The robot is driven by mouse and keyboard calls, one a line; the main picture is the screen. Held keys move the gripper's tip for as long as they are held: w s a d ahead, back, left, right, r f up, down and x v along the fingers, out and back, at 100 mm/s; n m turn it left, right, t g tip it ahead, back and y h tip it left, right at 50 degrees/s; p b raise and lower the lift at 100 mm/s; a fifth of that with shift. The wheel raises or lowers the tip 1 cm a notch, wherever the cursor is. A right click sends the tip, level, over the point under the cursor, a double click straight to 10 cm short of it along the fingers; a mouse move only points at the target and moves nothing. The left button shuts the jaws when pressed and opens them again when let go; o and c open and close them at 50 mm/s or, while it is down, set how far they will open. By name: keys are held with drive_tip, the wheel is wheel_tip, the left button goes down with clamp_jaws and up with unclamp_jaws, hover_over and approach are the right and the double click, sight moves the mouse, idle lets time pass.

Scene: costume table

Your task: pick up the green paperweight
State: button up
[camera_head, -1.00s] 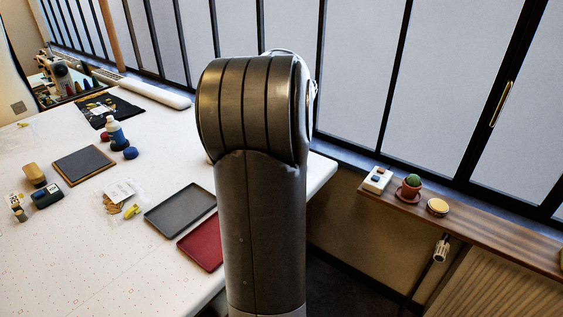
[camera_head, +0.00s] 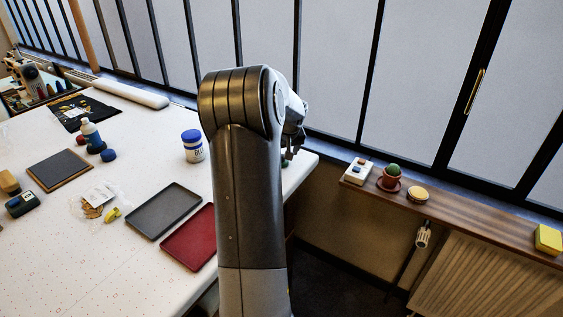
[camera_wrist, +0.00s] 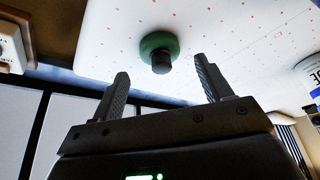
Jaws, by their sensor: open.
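The green paperweight (camera_wrist: 159,47) is a round green disc with a dark knob, resting on the white table (camera_wrist: 110,35) in the wrist view. My gripper (camera_wrist: 162,70) is open, its two fingers apart and empty. The paperweight shows beyond the fingertips, roughly centred between them, with no visible contact. In the head view my gripper (camera_head: 291,145) is partly hidden behind my arm, over the table's right corner. I cannot make out the paperweight clearly there.
A blue-lidded jar (camera_head: 193,146) stands left of my arm, near a grey tray (camera_head: 163,211) and a red tray (camera_head: 190,238). A window sill (camera_head: 465,207) at right holds a white switch box (camera_head: 358,172), a small cactus pot (camera_head: 390,179) and a yellow block (camera_head: 548,240).

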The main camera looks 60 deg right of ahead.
drive_tip(key=x, duration=0.3)
drive_tip(key=shift+w, duration=0.1)
drive_tip(key=c, duration=1.3)
